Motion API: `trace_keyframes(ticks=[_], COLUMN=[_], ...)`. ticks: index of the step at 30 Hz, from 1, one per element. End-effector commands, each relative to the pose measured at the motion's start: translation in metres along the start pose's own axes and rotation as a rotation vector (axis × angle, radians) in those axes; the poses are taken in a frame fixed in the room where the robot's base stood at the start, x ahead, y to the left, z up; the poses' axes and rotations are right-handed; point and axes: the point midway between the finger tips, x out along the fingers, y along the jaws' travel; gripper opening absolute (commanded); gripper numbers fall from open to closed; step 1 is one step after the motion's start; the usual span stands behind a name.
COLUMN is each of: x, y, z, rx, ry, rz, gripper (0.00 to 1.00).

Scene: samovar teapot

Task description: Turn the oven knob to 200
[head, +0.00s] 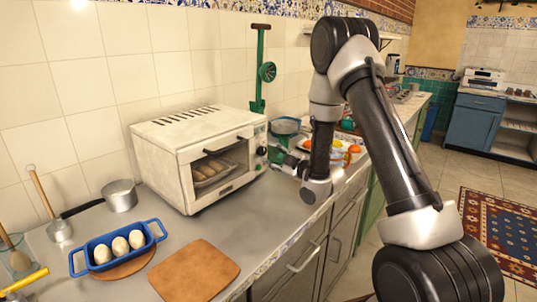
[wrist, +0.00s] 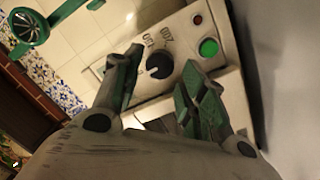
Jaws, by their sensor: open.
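The oven (head: 160,133) is a white countertop box with a glass door and a control panel on its right side. In the wrist view the dark round oven knob (wrist: 158,66) sits on the panel, with the printed numbers 150 and 200 beside it. I cannot tell exactly where its pointer stands. My gripper (wrist: 162,60) is open, with one finger to each side of the knob in the picture. I cannot tell whether either finger touches it. In the head view my gripper (head: 282,160) is just right of the oven's front panel.
A green button (wrist: 208,47) and a red light (wrist: 197,19) are near the knob. A blue dish (head: 78,262) with pale rolls, a brown board (head: 195,270) and a saucepan (head: 120,195) are on the counter. Bowls and fruit (head: 354,149) stand behind my arm.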

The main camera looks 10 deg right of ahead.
Motion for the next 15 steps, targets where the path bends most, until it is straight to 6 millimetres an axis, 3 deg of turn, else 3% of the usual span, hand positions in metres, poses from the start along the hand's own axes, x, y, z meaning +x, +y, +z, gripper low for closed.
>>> trace_keyframes(ticks=[6,15], x=[0.025,0.028], y=[0.000,0.000], z=[0.000,0.000], rx=[0.000,0.001], ry=[0.001,-0.002], rz=[0.000,0.000], gripper=[0.42,0.42])
